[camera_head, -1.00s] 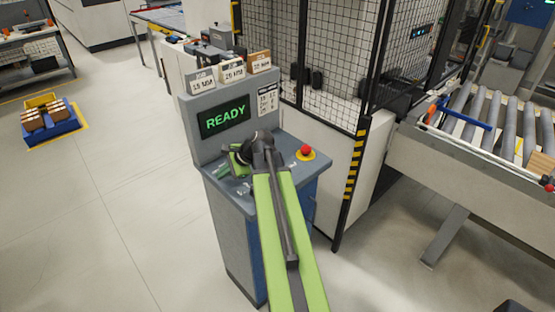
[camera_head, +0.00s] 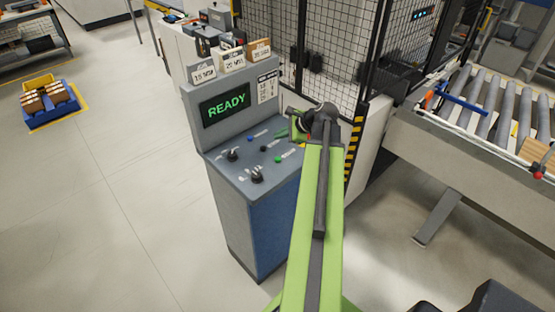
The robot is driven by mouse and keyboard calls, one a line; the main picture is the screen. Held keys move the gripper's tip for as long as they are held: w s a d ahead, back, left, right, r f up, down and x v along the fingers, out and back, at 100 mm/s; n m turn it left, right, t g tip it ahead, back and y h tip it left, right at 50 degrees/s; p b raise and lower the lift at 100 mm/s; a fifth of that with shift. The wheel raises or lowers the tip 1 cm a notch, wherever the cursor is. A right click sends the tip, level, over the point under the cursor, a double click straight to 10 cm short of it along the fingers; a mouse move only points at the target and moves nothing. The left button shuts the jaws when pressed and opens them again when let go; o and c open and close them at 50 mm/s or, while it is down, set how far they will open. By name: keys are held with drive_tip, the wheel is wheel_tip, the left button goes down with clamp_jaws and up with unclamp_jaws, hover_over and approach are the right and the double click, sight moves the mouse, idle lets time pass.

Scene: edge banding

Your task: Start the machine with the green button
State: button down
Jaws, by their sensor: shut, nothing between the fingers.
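The control console (camera_head: 245,215) stands left of centre, and its screen (camera_head: 225,104) reads READY in green. A small green button (camera_head: 278,158) shows on the right part of the sloped panel, uncovered. My gripper (camera_head: 281,134) is shut and empty over the back right of the panel, above the green button in the picture. I cannot tell its height over the panel. My green arm runs up from the bottom and hides the panel's right edge, where the red stop button stood in the earlier frame.
Black knobs (camera_head: 257,175) and a blue button (camera_head: 250,138) share the panel. Label boxes (camera_head: 231,61) sit on the console top. A mesh fence (camera_head: 325,60) stands behind, a roller conveyor (camera_head: 480,115) at right.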

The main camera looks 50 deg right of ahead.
sight(280, 160)
wheel_tip(280, 160, down, 8)
drive_tip(key=b, duration=0.8)
drive_tip(key=shift+f, duration=0.25)
idle(1.2)
drive_tip(key=shift+f+b, duration=0.35)
drive_tip(key=shift+b, duration=0.05)
